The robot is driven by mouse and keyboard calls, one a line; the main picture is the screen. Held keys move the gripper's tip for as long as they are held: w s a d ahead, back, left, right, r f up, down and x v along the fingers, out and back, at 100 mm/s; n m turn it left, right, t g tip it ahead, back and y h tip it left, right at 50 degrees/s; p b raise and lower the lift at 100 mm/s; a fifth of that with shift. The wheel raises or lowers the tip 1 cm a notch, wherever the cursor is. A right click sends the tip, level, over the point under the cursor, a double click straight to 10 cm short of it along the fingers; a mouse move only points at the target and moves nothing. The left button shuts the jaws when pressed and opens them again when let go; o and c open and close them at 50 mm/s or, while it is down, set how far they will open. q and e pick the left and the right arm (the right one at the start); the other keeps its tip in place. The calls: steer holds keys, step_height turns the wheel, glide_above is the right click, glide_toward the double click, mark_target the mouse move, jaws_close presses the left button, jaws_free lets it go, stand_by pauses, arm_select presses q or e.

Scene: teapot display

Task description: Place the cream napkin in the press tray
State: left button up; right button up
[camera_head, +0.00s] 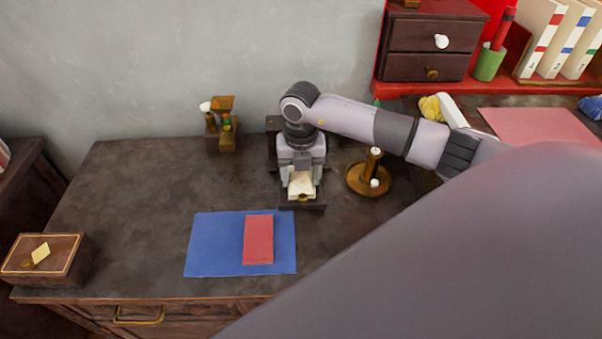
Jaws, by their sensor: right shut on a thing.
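My right gripper (301,188) is shut on the cream napkin (302,183), pointing down near the back middle of the dark table. The napkin shows as a pale folded piece between the fingers. A dark press tray (317,206) shows below and around the gripper, with a small brass knob at its front edge. The gripper and wrist hide most of the tray, so I cannot tell whether the napkin touches it. My left gripper is not in view.
A blue mat (215,245) with a red folded cloth (258,240) lies in front. A brass candle holder (357,184) stands close right of the gripper. A small brass-and-wood stand (222,135) is at the back left, a wooden box (62,250) at the left edge.

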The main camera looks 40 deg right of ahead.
mark_target(301, 180)
steer(key=shift+f, duration=0.2)
steer(key=o, duration=0.8)
steer(key=shift+c, duration=0.2)
steer(key=shift+r, duration=0.1)
steer(key=shift+r, duration=0.2)
step_height(301, 180, up, 12)
steer(key=shift+f, duration=0.1)
